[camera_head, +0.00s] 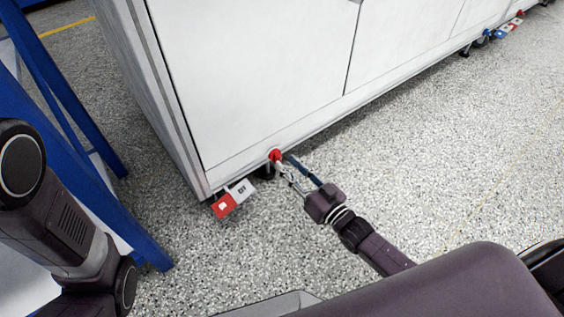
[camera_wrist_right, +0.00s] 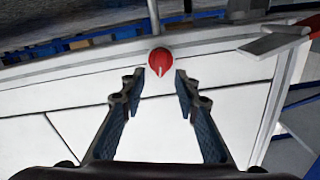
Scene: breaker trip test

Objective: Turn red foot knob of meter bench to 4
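The red foot knob (camera_head: 275,155) sits low at the near corner of the white meter bench (camera_head: 255,75). In the right wrist view the red knob (camera_wrist_right: 160,62) is round, with a pale pointer line running toward the bottom of the picture. My right gripper (camera_head: 284,161) reaches down to the knob. In the wrist view the right gripper's fingers (camera_wrist_right: 157,82) are open, one on each side, with the knob centred just beyond the tips. I cannot tell whether they touch it. Scale numbers are not readable. My left arm shows at the left edge, but its gripper is out of view.
A red tag (camera_head: 224,206) and a white tag (camera_head: 241,189) hang by the bench's near foot. Blue frame legs (camera_head: 75,130) stand to the left. More red and blue parts (camera_head: 508,28) sit at the bench's far end. The speckled floor (camera_head: 450,150) on the right is clear.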

